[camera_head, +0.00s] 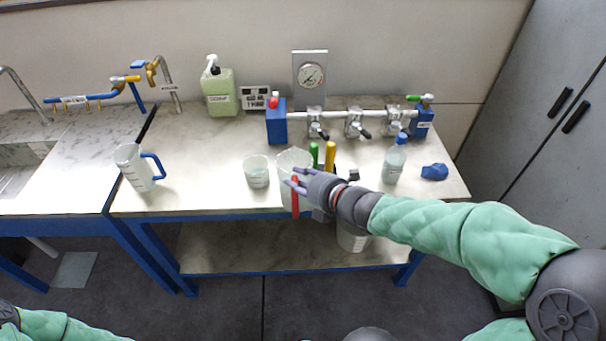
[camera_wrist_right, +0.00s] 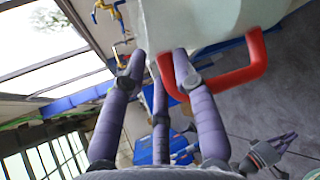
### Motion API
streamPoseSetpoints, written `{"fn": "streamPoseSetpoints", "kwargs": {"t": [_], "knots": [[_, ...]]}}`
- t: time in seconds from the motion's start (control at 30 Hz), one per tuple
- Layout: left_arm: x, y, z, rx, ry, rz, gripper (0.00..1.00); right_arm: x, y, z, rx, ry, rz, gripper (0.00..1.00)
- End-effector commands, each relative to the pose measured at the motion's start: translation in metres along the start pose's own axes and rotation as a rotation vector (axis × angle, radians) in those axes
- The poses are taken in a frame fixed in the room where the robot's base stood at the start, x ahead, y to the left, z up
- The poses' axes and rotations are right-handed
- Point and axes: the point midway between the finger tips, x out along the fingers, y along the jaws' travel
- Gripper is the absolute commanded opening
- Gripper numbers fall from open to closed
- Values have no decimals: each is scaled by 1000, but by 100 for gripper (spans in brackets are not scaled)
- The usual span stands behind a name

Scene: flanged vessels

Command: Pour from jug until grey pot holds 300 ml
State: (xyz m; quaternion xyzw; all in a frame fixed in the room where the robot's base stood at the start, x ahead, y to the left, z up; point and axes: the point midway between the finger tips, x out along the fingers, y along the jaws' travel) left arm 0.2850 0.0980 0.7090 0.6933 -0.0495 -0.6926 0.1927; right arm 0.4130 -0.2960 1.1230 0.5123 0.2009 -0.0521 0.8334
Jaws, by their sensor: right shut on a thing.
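My right gripper (camera_head: 295,183) is shut on the red handle (camera_head: 295,200) of a pale translucent jug (camera_head: 290,160). The jug is at the bench's front edge, partly hidden by my fingers; I cannot tell if its base touches the bench. The right wrist view shows the jug wall (camera_wrist_right: 200,18) and red handle (camera_wrist_right: 250,68) between my purple fingers (camera_wrist_right: 162,65). A pale grey-white pot (camera_head: 257,173) stands upright just left of the jug, apart from it. Its level is unreadable. What looks like my left gripper (camera_wrist_right: 283,145) shows small in the wrist view.
A blue-handled jug (camera_head: 133,168) stands at the left. Green and yellow handles (camera_head: 330,155), a bottle (camera_head: 394,163) and a blue lump (camera_head: 434,172) are to the right. A valve manifold (camera_head: 354,117) and soap bottle (camera_head: 219,92) line the back. Bench between blue-handled jug and pot is clear.

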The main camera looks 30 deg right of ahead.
Motion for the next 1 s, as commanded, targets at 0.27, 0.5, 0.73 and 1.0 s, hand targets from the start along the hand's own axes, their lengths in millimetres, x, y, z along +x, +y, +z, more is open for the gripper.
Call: {"fn": "streamPoseSetpoints", "kwargs": {"t": [0.27,0.5,0.73,1.0], "knots": [[0,0,0,0,1,0,0,25,-20,-33,11,-11,-6,0],[0,0,0,0,0,0,0,60,-50,-76,22,-37,-20,0],[0,0,0,0,0,0,0,95,-82,-122,32,-66,-36,0],[0,0,0,0,1,0,0,123,-105,-154,43,-92,-45,0]]}}
